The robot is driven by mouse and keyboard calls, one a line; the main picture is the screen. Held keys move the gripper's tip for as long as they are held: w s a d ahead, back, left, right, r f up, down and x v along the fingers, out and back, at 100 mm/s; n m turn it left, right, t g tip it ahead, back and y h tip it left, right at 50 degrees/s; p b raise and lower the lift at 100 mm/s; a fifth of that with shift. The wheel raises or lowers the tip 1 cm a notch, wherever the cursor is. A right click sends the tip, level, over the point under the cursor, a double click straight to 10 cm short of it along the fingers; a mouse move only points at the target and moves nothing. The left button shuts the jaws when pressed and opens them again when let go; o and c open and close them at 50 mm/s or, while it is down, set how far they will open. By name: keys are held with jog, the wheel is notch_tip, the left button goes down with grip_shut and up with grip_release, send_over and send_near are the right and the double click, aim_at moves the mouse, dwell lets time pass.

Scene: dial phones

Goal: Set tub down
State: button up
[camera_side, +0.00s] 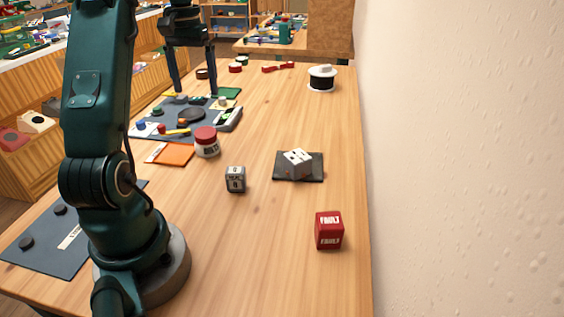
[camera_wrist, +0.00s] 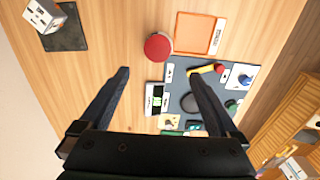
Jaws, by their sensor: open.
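A white tub with a red lid (camera_side: 206,141) stands upright on the wooden table, just right of an orange square mat (camera_side: 170,154). In the wrist view its round red lid (camera_wrist: 158,46) shows from above, beside the orange mat (camera_wrist: 198,33). My gripper (camera_side: 194,92) is open and empty, raised above the far part of the dark play board (camera_side: 168,112). In the wrist view my gripper's two fingers (camera_wrist: 160,73) are spread wide, with the tub ahead of the tips and nothing between them.
A small grey block (camera_side: 236,179), a white-topped cube on a black pad (camera_side: 284,178) and a red "FAULT" cube (camera_side: 329,230) stand nearer. A white spool (camera_side: 322,78) stands at the far right, by the wall.

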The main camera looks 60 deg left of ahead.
jog(key=w+d+r+m+t+y, duration=0.1)
jog(key=d+r+m, duration=0.1)
jog(key=d, duration=0.7)
jog(key=w+d+r+m+t, duration=0.1)
jog(key=d+r+m+t, duration=0.15)
jog(key=d, duration=0.65)
jog(key=s+d+f+m+t+h, duration=0.1)
jog(key=s+d+f+m, duration=0.3)
jog(key=s+d, duration=0.4)
jog(key=d+f+t, duration=0.1)
jog(key=d, duration=0.3)
jog(key=shift+o, duration=0.2)
jog(key=shift+s+d+m, duration=0.1)
jog(key=shift+m, duration=0.15)
